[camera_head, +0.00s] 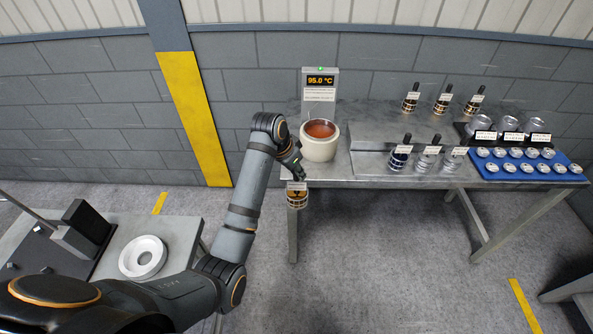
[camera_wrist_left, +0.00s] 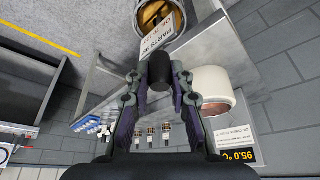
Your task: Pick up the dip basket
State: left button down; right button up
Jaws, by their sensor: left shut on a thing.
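The dip basket (camera_head: 297,199) is a small gold-and-black basket with a white label and a dark handle. Small parts seem to lie inside, too unclear to name. My right gripper is not in view.
A cream pot (camera_head: 320,149) of orange-brown liquid stands on the table (camera_head: 345,174) near the basket, before a display (camera_head: 320,82) reading 95.0 °C. Dark-handled containers (camera_head: 425,158), jars and a blue tray (camera_head: 520,172) are farther right.

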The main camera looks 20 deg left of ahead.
aim_at(398, 159)
jog(key=z, duration=1.7)
jog(key=j, duration=0.95)
jog(key=i+j, duration=0.1)
jog(key=j, duration=0.2)
jog(key=i+j, duration=0.1)
jog(key=j, duration=0.25)
